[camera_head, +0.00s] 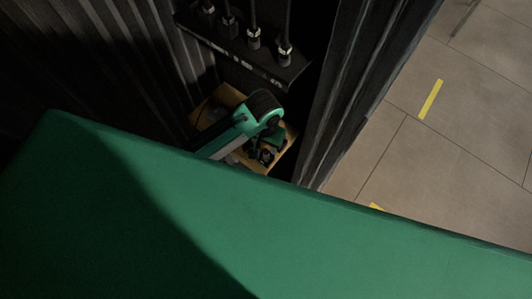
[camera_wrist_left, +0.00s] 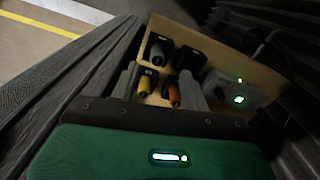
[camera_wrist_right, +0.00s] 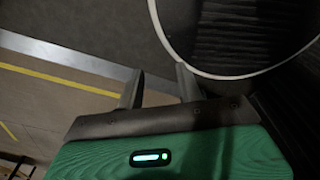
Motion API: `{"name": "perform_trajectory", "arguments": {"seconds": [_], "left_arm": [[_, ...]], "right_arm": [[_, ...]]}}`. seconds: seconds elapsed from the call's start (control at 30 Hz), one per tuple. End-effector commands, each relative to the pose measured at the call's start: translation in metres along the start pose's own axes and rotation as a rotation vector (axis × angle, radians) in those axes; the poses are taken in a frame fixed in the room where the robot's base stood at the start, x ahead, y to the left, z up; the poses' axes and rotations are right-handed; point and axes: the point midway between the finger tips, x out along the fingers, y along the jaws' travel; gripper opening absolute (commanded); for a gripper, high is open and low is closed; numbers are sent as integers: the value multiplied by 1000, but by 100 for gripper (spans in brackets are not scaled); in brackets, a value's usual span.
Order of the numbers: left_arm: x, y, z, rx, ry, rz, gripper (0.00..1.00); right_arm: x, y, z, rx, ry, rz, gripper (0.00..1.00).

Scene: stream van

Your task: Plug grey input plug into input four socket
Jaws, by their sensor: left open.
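In the left wrist view, a pale wooden box or panel (camera_wrist_left: 240,60) holds several dark fittings with coloured ends. The grey one may be the grey plug; I cannot tell for sure. My left gripper (camera_wrist_left: 158,88) is open, its fingers either side of the yellow and orange ends, apparently above them and not closed on anything. In the head view my left gripper (camera_head: 264,154) reaches down over the wood. My right gripper (camera_wrist_right: 160,88) is open and empty. I cannot make out the input four socket.
A dark shelf (camera_head: 240,50) with several hanging cable connectors (camera_head: 284,54) stands beyond my left arm. Dark ribbed walls (camera_head: 110,50) hem the box in. A device with green lights (camera_wrist_left: 238,92) is at its right. A pale round rim (camera_wrist_right: 225,76) is near my right gripper. Tiled floor (camera_head: 460,110) is clear.

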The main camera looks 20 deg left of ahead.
Motion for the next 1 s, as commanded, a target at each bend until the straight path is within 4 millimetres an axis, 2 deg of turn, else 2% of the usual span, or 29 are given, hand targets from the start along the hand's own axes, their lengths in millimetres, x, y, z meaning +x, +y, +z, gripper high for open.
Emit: {"name": "perform_trajectory", "arguments": {"seconds": [0.33,0.5,0.8,1.0], "left_arm": [[35,3,-2,1,-3,-1,46],[54,3,-2,1,-2,0,46],[59,3,-3,1,0,1,46],[58,3,-3,1,0,1,7]], "right_arm": [[-26,9,-1,-2,-2,9,36],[-29,12,0,-2,-2,12,36],[-29,12,0,-2,-3,12,36],[-29,10,0,-1,-3,10,36]]}}
